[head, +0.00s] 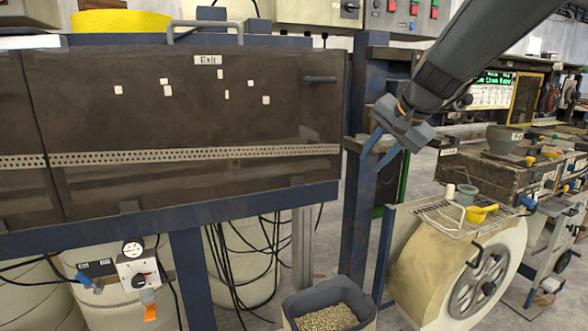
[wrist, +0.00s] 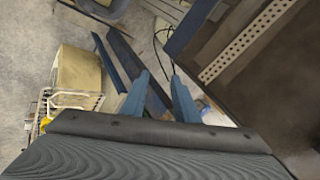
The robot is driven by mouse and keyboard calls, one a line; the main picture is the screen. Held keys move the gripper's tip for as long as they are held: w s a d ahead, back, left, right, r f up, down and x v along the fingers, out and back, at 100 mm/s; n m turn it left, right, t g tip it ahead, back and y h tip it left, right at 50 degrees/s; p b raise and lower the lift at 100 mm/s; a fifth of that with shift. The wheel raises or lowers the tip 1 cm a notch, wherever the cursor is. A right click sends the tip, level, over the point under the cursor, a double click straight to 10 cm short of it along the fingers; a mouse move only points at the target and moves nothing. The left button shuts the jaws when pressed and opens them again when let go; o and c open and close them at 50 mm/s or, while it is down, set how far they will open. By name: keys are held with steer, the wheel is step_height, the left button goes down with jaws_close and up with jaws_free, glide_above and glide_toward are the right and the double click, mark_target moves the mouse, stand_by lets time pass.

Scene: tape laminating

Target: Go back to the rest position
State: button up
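My gripper (head: 370,163) hangs from my dark arm at the upper right of the machine, in front of the blue post at the right end of the dark panel. Its two blue fingers are apart with nothing between them. In the wrist view the fingers (wrist: 161,76) also show a clear gap, with the blue frame and floor beyond. The gripper appears clear of the panel and holds nothing.
A dark front panel (head: 190,120) marked Exit fills the left. A blue post (head: 358,215) stands behind the gripper. A bin of pellets (head: 325,318) is on the floor. A cream wheeled machine (head: 430,270) with a wire rack (head: 450,222) stands at right.

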steer(key=s+f+n+g+h, duration=0.2)
steer(key=s+f+n+g, duration=0.4)
steer(key=s+f, duration=1.9)
steer(key=s+n, duration=0.2)
steer(key=shift+s+g+h, duration=0.3)
steer(key=shift+s+h, duration=0.05)
steer(key=shift+h, duration=0.05)
